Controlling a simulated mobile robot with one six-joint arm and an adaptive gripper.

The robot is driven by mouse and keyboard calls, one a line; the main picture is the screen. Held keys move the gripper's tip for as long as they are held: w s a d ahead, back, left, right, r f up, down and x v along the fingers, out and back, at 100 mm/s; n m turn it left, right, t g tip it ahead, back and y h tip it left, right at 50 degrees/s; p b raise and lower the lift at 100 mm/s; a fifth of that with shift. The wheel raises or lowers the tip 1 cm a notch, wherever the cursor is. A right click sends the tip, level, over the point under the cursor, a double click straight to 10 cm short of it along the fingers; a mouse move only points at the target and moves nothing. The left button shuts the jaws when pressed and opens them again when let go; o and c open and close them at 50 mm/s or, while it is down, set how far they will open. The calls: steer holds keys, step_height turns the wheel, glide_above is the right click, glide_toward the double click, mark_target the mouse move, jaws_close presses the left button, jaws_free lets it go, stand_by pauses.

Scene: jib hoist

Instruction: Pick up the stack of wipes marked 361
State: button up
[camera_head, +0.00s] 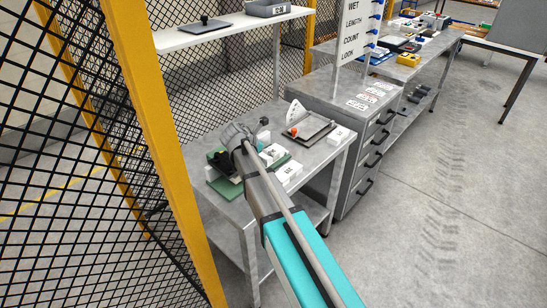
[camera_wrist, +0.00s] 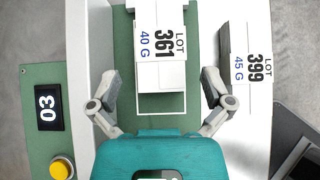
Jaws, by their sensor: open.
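The stack of wipes marked 361 (camera_wrist: 160,72) is white with a label reading "LOT 361 40 G". In the wrist view it lies at the top middle, on a green surface (camera_wrist: 185,122) within a white outline. My gripper (camera_wrist: 160,84) is open, with one finger on each side of the stack's near part and a gap on both sides. A second white stack marked 399, 45 G (camera_wrist: 250,68) lies to the right of my right finger. In the head view my arm reaches over the near table and hides part of it; I cannot tell there which white block is 361.
A green device with a dark display (camera_wrist: 48,107) and a yellow button (camera_wrist: 62,168) lies left in the wrist view. In the head view a dark tray with an orange knob (camera_head: 294,131) and a white block (camera_head: 339,135) share the table. Mesh fencing (camera_head: 85,120) stands close on the left.

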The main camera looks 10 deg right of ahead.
mark_target(279, 151)
stand_by(0.3)
steer(key=shift+b+x, duration=1.75)
steer(key=shift+x, duration=0.95)
steer(key=shift+w+d+r, duration=0.1)
steer(key=shift+r, duration=0.15)
steer(key=c, duration=1.2)
steer(key=shift+r, duration=0.1)
